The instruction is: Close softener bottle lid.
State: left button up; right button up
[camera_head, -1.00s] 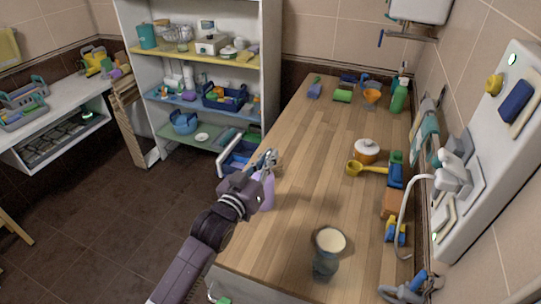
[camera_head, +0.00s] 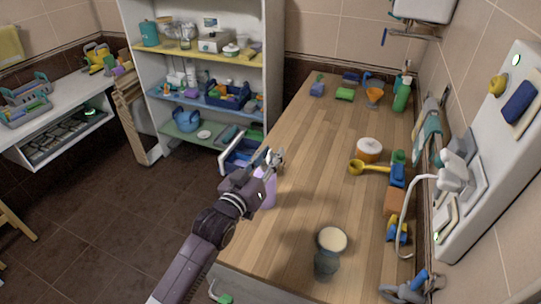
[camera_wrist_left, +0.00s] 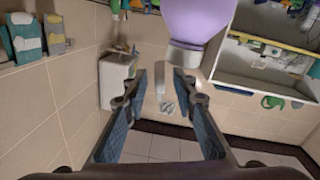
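The lavender softener bottle (camera_head: 266,188) stands at the left edge of the wooden counter (camera_head: 310,170), partly hidden behind my left gripper (camera_head: 272,157). In the left wrist view the lavender bottle (camera_wrist_left: 197,18) shows at the top, with a pale neck or cap (camera_wrist_left: 186,58) pointing down toward the fingers. My left gripper (camera_wrist_left: 158,85) is open, with nothing between its blue-padded fingers. The bottle's neck is close to the right finger in that picture; I cannot tell whether they touch. The state of the lid is too small to tell. My right gripper is not in view.
A glass jar with a cream top (camera_head: 331,240) stands near the counter's front. A yellow scoop (camera_head: 357,167), a lidded pot (camera_head: 369,149) and small blocks line the right side. A shelf unit (camera_head: 139,100) stands behind left. The counter's middle is clear.

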pick_arm(q)
jog(key=v, duration=1.2)
